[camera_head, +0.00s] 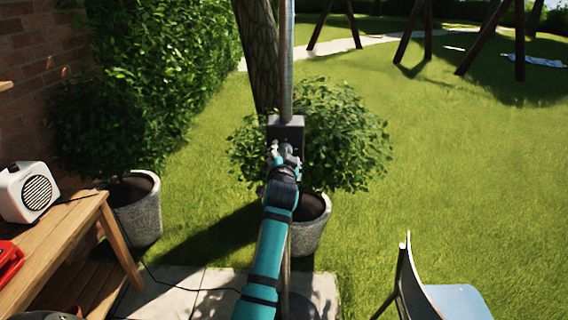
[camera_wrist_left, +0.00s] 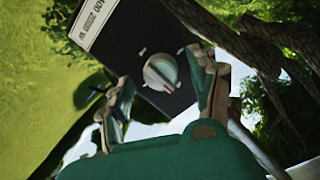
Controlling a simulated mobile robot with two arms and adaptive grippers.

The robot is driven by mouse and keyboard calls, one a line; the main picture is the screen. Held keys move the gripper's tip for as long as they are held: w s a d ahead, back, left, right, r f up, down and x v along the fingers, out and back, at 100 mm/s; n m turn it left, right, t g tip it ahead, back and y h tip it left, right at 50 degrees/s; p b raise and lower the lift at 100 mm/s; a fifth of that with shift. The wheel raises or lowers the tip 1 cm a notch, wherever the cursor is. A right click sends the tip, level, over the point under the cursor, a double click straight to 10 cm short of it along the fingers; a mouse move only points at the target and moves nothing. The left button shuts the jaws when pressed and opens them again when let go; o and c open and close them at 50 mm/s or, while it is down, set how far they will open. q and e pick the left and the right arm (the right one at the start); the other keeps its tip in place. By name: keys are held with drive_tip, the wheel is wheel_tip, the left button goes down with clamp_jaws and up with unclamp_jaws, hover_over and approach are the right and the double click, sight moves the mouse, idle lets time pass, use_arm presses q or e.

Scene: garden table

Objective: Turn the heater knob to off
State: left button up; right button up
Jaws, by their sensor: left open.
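The heater's dark control box (camera_head: 287,124) sits on a metal pole in the middle of the head view. My left gripper (camera_head: 284,150) is in front of it and hides the knob there. In the left wrist view the light grey round knob (camera_wrist_left: 160,73) shows on the box's dark face (camera_wrist_left: 130,45), with a red mark near its lower edge. My left gripper (camera_wrist_left: 165,100) is open, its two fingers to either side of the knob in the picture. I cannot tell whether they touch it. My right gripper is not in view.
A wooden table (camera_head: 60,245) with a white radio (camera_head: 28,192) and a red object (camera_head: 9,262) stands at the left. Potted bushes (camera_head: 345,140) are behind the pole and left of it. A chair (camera_head: 430,290) is at the lower right. Open lawn (camera_head: 460,180) lies to the right.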

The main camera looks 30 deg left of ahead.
use_arm(q)
drive_tip(key=v, duration=1.1)
drive_tip(key=shift+s, duration=0.2)
drive_tip(key=shift+d, duration=0.15)
